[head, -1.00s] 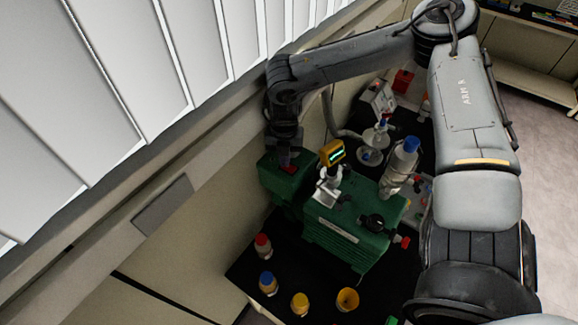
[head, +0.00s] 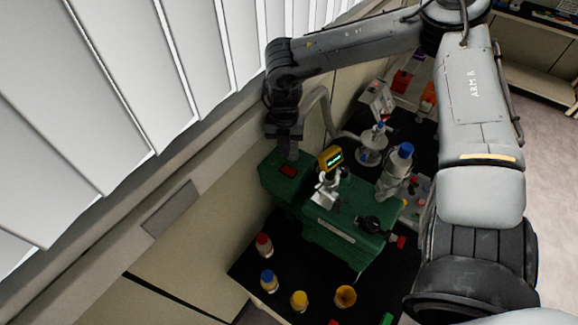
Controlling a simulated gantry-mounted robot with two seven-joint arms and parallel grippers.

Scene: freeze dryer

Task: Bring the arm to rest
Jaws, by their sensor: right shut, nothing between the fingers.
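My right arm reaches in from the right and bends over the bench. Its gripper (head: 291,151) points down, shut and empty, just above the rear part of the green freeze dryer (head: 340,240). A red switch (head: 288,171) on the green housing shows just below the fingertips. I cannot tell exactly how large the gap is. My left gripper is not in view.
Several capped bottles, one with a red cap (head: 264,240), stand on the black bench in front. A window with blinds is at left.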

